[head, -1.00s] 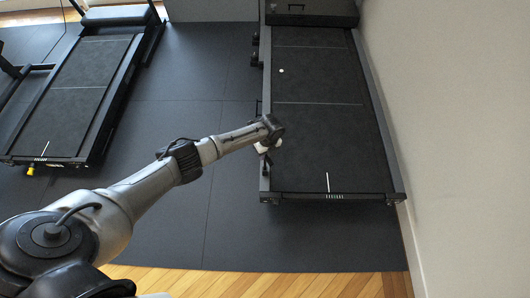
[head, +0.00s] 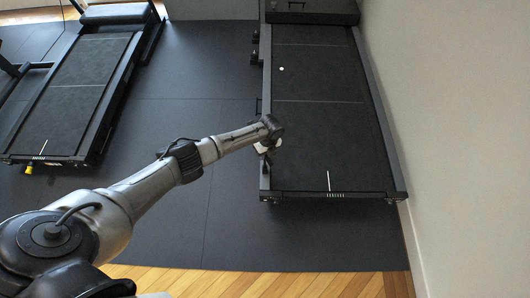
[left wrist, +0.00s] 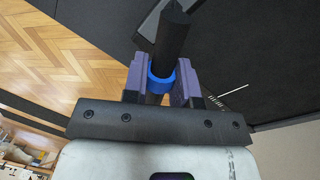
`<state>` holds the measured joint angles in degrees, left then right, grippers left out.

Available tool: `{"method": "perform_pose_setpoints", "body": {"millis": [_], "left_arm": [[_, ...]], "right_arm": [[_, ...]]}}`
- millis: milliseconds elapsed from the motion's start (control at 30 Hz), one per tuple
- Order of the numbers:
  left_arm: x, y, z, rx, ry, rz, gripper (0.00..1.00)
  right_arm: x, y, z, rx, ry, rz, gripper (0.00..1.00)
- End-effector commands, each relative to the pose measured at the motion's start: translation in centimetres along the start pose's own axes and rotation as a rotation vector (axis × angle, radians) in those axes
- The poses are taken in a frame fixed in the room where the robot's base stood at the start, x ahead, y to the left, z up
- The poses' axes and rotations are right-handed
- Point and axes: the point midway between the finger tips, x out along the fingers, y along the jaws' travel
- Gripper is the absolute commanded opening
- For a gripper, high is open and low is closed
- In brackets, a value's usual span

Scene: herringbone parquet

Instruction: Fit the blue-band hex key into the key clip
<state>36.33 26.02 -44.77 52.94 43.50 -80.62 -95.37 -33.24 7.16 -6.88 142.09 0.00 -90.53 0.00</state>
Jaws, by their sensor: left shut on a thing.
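My left gripper (head: 265,151) is at the near left edge of the right-hand treadmill, with its fingers mostly hidden behind the wrist in the head view. In the left wrist view its purple-grey fingers are shut on the blue-band hex key (left wrist: 174,38). The key is a dark rod with a bright blue band (left wrist: 163,78) between the fingers. Its dark end sticks out past the fingertips. I cannot make out the key clip in either view. My right gripper is not in view.
The right treadmill (head: 325,140) stands along a pale wall (head: 460,150); a small white round spot (head: 281,69) shows on its belt. Another treadmill (head: 75,90) is at the left. Dark floor mat (head: 190,75) lies open between them. Herringbone wood floor (left wrist: 75,45) borders it.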

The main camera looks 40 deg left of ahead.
Motion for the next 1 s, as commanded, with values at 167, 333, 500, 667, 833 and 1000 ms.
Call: {"method": "perform_pose_setpoints", "body": {"millis": [167, 333, 500, 667, 833, 1000], "left_arm": [[0.5, -0.1, 0.0, 0.000, 0.000, -0.001, 0.00], [0.9, -0.2, 0.0, 0.000, 0.000, -0.001, 0.00], [1.3, -0.2, 0.0, 0.000, 0.000, -0.001, 0.00], [1.7, -0.3, 0.0, 0.000, 0.000, -0.001, 0.00], [2.1, -0.3, 0.0, 0.000, 0.000, -0.001, 0.00], [2.5, -0.4, 0.0, 0.000, 0.000, -0.001, 0.00]], "right_arm": [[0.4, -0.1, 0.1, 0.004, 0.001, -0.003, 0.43], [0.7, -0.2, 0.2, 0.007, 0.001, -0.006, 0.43], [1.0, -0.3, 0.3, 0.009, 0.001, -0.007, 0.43], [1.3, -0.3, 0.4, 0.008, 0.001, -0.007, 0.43], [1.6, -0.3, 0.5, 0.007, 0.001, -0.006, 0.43], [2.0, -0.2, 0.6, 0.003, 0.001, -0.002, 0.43]]}}
